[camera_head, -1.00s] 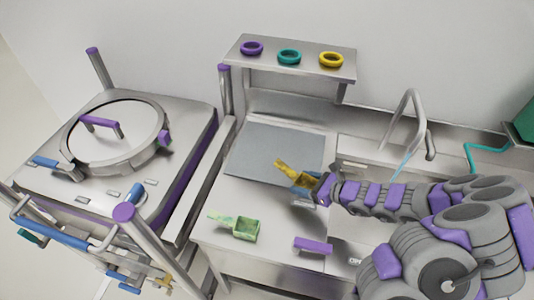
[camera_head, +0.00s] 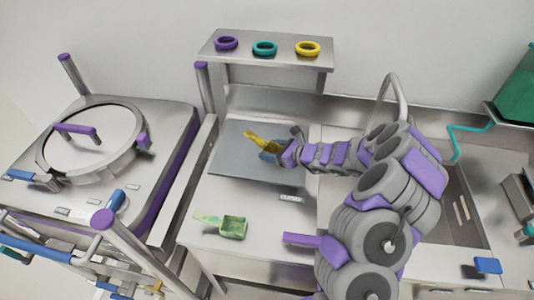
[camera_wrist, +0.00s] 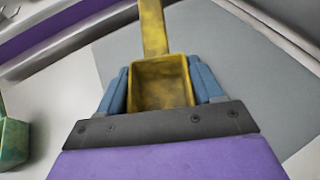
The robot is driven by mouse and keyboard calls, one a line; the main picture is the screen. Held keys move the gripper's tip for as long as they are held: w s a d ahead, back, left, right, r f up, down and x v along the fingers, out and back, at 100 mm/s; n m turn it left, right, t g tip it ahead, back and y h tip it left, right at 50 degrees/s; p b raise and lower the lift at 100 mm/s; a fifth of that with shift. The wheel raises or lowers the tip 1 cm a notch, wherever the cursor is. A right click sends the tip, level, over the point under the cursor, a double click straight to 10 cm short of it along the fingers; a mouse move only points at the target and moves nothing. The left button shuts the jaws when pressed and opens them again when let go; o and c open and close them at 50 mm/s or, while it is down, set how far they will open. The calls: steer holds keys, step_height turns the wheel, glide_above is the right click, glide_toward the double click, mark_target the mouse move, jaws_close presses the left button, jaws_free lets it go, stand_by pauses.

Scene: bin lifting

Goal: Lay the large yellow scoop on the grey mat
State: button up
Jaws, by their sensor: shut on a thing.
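The large yellow scoop (camera_head: 262,140) is in my gripper (camera_head: 270,156), over the right part of the grey mat (camera_head: 232,160). In the wrist view the scoop (camera_wrist: 162,82) has its square bowl between the two blue fingers of my gripper (camera_wrist: 162,88), and its handle points away from the wrist. The fingers press on both sides of the bowl. The grey mat also shows beyond the scoop in the wrist view (camera_wrist: 215,50). I cannot tell whether the scoop touches the mat or is just above it.
A green scoop (camera_head: 232,228) lies on the steel counter in front of the mat. A shelf (camera_head: 280,58) behind the mat holds purple, teal and yellow rings. A steel vessel with a round lid (camera_head: 92,145) stands at the left. The mat's left part is clear.

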steer(key=shift+w+d+f, duration=0.1)
steer(key=shift+w+f, duration=0.05)
steer(key=shift+w, duration=1.15)
steer(key=shift+a+f, duration=0.15)
steer(key=shift+a, duration=0.35)
steer(key=f, duration=0.1)
steer(key=a+f+b, duration=0.1)
steer(key=f, duration=0.1)
steer(key=shift+a+f, duration=0.15)
steer(key=shift+d, duration=0.8)
steer(key=o, duration=1)
steer(key=shift+a, duration=0.25)
steer(key=shift+o, duration=0.3)
steer(key=shift+a, duration=0.35)
